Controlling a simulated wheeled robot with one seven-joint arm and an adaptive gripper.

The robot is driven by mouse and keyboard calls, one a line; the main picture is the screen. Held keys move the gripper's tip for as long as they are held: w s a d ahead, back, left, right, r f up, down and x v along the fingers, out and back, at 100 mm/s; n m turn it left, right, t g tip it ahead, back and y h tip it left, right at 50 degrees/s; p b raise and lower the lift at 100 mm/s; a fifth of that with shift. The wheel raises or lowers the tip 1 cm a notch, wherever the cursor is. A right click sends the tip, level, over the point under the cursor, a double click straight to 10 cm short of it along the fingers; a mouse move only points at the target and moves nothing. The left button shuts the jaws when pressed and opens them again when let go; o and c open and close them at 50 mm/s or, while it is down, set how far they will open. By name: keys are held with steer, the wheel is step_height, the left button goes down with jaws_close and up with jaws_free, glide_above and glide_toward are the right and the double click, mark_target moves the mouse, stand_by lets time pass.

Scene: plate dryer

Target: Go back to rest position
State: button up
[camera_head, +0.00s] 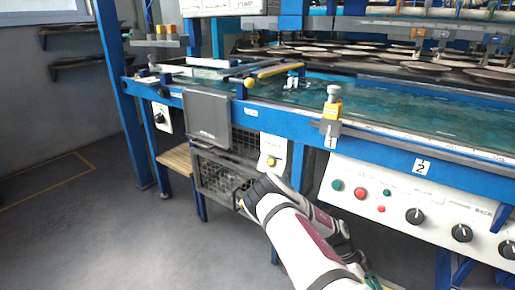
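My white and maroon arm reaches up from the bottom right in the head view. Its dark far end is in front of the wire basket (212,176) under the blue machine frame (262,116).
A control panel (400,197) with knobs and buttons is close on the right of my arm. A grey box (208,116) hangs on the frame. A wooden board (176,159) is left of the basket. Open floor (90,235) lies left.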

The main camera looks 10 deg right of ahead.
steer(key=w+a+r+n+t+y, duration=0.1)
steer(key=w+a+r+n+y, duration=0.2)
steer(key=a+r, duration=0.75)
steer(key=w+a+r+n+t+y, duration=0.1)
steer(key=a+r+n+t+y, duration=0.15)
steer(key=a+r+n, duration=0.8)
steer(key=s+a+r+n+y, duration=0.1)
steer(key=s+a+r, duration=0.25)
steer(key=r, duration=0.55)
steer(key=s+a+r+n+y, duration=0.15)
steer(key=s+r, duration=0.25)
steer(key=r, duration=0.5)
steer(key=s+a+r+n+t+h, duration=0.2)
steer(key=s+r+n, duration=0.25)
steer(key=s, duration=0.45)
steer(key=s+a+r+n+t+h, duration=0.1)
steer(key=s+r+n+t, duration=0.15)
steer(key=s+n, duration=0.55)
step_height(320, 180, up, 38)
steer(key=s+m+t+p, duration=0.1)
steer(key=s+t+p, duration=0.1)
steer(key=p, duration=3.3)
steer(key=shift+r+t+p, duration=0.15)
steer(key=shift+t+p, duration=0.15)
steer(key=shift+t, duration=0.3)
